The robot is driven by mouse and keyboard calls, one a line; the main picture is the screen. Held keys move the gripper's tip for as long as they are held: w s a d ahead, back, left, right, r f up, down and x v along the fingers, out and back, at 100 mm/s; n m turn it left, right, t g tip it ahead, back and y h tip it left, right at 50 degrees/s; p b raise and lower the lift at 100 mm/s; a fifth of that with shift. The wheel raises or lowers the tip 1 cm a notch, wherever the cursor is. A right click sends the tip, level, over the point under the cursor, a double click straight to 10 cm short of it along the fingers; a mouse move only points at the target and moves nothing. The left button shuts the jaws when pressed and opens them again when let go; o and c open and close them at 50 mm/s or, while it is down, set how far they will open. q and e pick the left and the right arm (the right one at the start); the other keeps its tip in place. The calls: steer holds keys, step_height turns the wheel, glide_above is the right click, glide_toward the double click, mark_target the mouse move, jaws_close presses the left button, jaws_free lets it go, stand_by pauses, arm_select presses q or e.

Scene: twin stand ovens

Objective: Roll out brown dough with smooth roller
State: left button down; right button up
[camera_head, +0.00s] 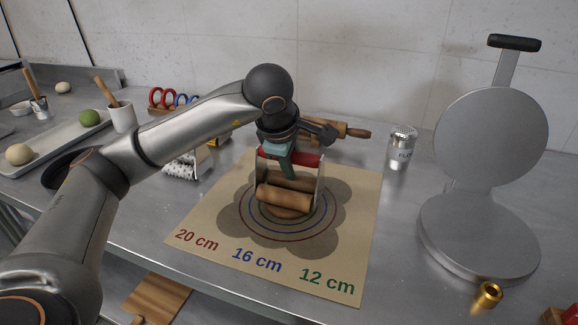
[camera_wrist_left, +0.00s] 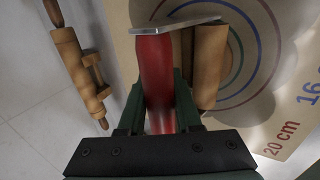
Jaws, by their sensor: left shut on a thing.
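My left gripper (camera_head: 290,158) is shut on the red handle of the smooth roller, which has a plain wooden cylinder (camera_head: 285,198) in a metal frame. The red handle (camera_wrist_left: 156,75) and part of the wooden cylinder (camera_wrist_left: 208,65) also show in the left wrist view. The roller is over the rings in the middle of the mat (camera_head: 205,215). A brown patch, apparently the brown dough (camera_head: 290,213), shows just under the cylinder. Most of it is hidden, and I cannot tell whether the roller touches it. My right gripper is out of view.
A flour shaker (camera_head: 401,148) and an open round press (camera_head: 480,235) stand to the right. Wooden rolling pins (camera_head: 352,132) lie behind the mat. A dotted white roller (camera_head: 185,167) is left of it. A tray (camera_head: 50,150) holds a green ball (camera_head: 89,117) and a pale ball (camera_head: 20,154).

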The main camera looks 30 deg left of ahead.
arm_select(q)
steer(key=shift+w, duration=0.35)
steer(key=shift+s+d+f+b, duration=0.1)
steer(key=shift+s+d+b, duration=0.1)
steer(key=shift+s, duration=0.55)
steer(key=shift+s+d+f+b, duration=0.1)
steer(key=shift+s+b, duration=0.1)
steer(key=shift+s, duration=0.5)
step_height(320, 180, up, 6)
steer(key=p, duration=0.4)
steer(key=shift+w+r+p, duration=0.1)
steer(key=shift+r+p, duration=0.1)
steer(key=shift+p, duration=0.15)
steer(key=shift+f, duration=0.1)
